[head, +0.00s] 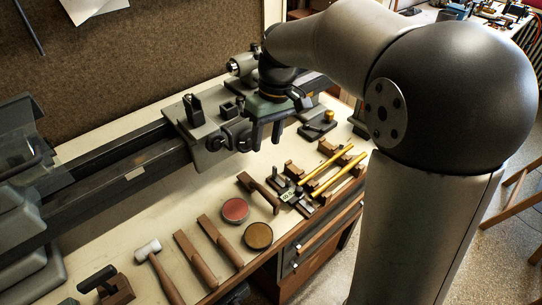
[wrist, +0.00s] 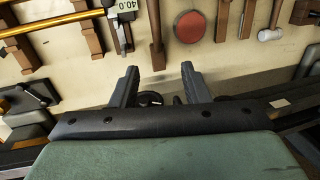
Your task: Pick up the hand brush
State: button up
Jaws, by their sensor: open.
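I cannot tell for certain which tool is the hand brush. Two long flat brown wooden-handled tools, the left one (head: 195,259) and the right one (head: 221,241), lie side by side at the bench front and could include it. They also show at the top of the wrist view, one here (wrist: 223,20) and the other beside it (wrist: 247,18). A brown block with a black grip (head: 107,286) sits at the lower left. My gripper (head: 267,146) hangs above the bench by the lathe, open and empty, apart from these tools. Its two fingers show in the wrist view (wrist: 159,70).
A red tin (head: 235,210), a brown tin (head: 258,236), a white-headed mallet (head: 158,268) and a dark-headed hammer (head: 259,192) lie nearby. Yellow rods (head: 333,168) rest on wooden supports to the right. The lathe (head: 125,165) runs along the back.

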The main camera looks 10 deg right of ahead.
send_over(259, 185)
jog(key=f, duration=1.1)
jog(key=shift+w+d+p, duration=0.1)
jog(key=shift+w+p, duration=0.1)
jog(key=shift+p, duration=0.2)
jog(key=shift+s+f+p, duration=0.2)
jog(key=shift+f+p, duration=0.35)
jog(key=shift+f, duration=2.45)
grip_shut()
